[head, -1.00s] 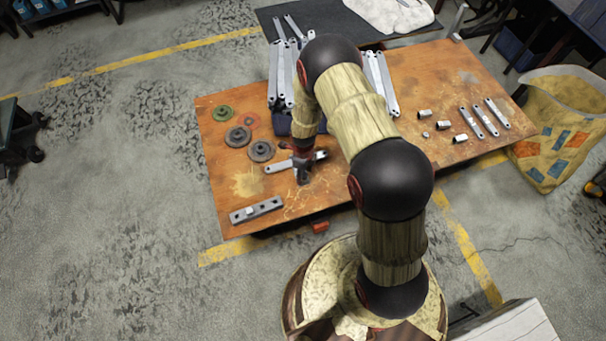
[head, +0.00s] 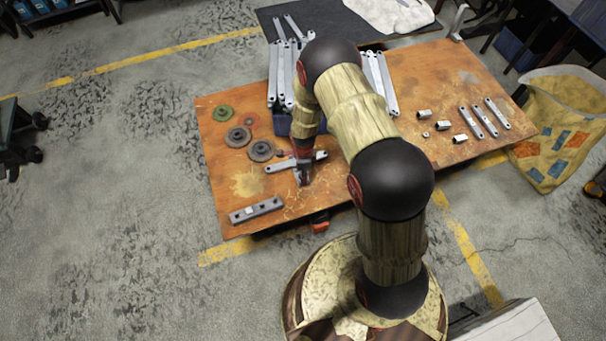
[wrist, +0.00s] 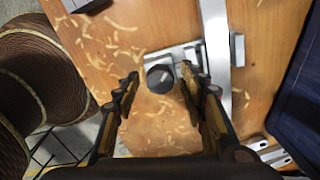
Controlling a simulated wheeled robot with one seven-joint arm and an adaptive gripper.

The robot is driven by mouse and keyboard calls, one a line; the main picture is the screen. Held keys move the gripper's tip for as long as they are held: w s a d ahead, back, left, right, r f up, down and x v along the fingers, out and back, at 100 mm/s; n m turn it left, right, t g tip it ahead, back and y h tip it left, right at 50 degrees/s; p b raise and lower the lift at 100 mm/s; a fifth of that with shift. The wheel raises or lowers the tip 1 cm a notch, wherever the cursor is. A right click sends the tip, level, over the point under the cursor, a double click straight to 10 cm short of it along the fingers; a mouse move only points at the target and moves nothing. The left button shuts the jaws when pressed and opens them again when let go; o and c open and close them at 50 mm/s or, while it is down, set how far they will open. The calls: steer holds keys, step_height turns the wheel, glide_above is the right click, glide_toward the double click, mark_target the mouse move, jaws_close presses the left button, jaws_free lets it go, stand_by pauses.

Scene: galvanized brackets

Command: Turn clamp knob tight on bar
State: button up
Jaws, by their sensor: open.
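A dark round clamp knob (wrist: 160,77) with a pale line on its face shows in the wrist view. It sits on a small grey clamp body (wrist: 182,54), against a long flat grey bar (wrist: 216,60). In the head view the bar (head: 280,166) lies across the left part of the orange table, partly hidden by my arm. My gripper (wrist: 160,74) is open, one finger on each side of the knob, with a visible gap on both sides. In the head view my gripper (head: 303,176) is over the clamp at the bar's front side and hides the knob.
Dark discs (head: 260,150) and a green ring (head: 224,112) lie to the left. A grey block (head: 257,210) is near the front left edge. A blue bin (head: 284,126) with upright brackets stands behind. Sockets (head: 460,138) and short bars (head: 478,122) lie at right.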

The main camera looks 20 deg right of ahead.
steer(key=n, duration=1.2)
steer(key=shift+n, duration=0.4)
steer(key=c, duration=0.4)
steer(key=c, duration=0.6)
steer(key=shift+c, duration=0.2)
